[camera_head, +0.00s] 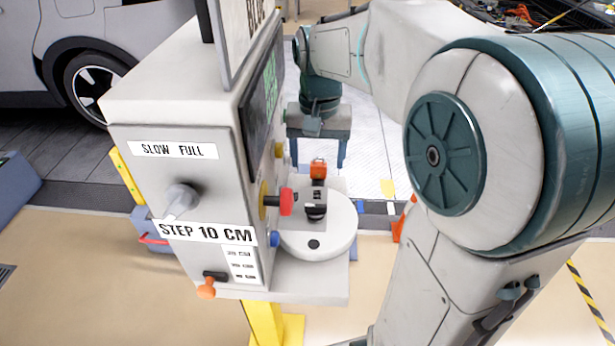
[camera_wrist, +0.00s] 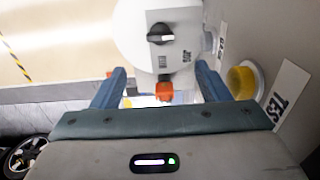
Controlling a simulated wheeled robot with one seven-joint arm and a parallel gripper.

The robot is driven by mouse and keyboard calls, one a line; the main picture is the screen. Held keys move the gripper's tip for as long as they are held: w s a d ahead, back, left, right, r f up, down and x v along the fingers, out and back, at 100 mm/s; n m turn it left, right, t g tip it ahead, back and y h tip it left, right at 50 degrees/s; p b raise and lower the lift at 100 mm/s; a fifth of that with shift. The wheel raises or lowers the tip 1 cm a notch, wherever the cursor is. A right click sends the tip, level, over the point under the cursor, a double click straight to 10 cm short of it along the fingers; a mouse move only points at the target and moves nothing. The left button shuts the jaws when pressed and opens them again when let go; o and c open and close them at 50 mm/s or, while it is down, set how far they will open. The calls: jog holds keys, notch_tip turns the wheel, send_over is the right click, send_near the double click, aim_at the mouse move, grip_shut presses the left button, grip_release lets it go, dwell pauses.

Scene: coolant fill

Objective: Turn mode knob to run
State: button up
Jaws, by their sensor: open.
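A black knob (camera_wrist: 160,34) sits on a round white housing (camera_wrist: 128,30) in the wrist view, with small dark labels beside it that I cannot read surely. What looks like the same knob (camera_head: 316,211) shows on the white drum in the head view. I cannot tell its set position. My gripper (camera_head: 317,163) is above and behind the drum in the head view, fingers pointing down. In the wrist view my gripper (camera_wrist: 160,70) is open, its two blue fingers wide apart, with the knob ahead of them and nothing held. An orange part (camera_wrist: 164,90) shows between the fingers.
The grey cabinet (camera_head: 195,90) carries "SLOW FULL" and "STEP 10 CM" labels and a pale lever (camera_head: 180,201). A red knob (camera_head: 286,202) juts out near the drum. A yellow knob (camera_wrist: 242,80) is right of my fingers. A car (camera_head: 90,60) stands at the back left.

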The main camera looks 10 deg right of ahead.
aim_at(316, 205)
notch_tip(316, 205, down, 14)
jog(key=shift+w+r+p, duration=0.1)
jog(key=shift+r+p, duration=0.05)
jog(key=shift+p, duration=0.2)
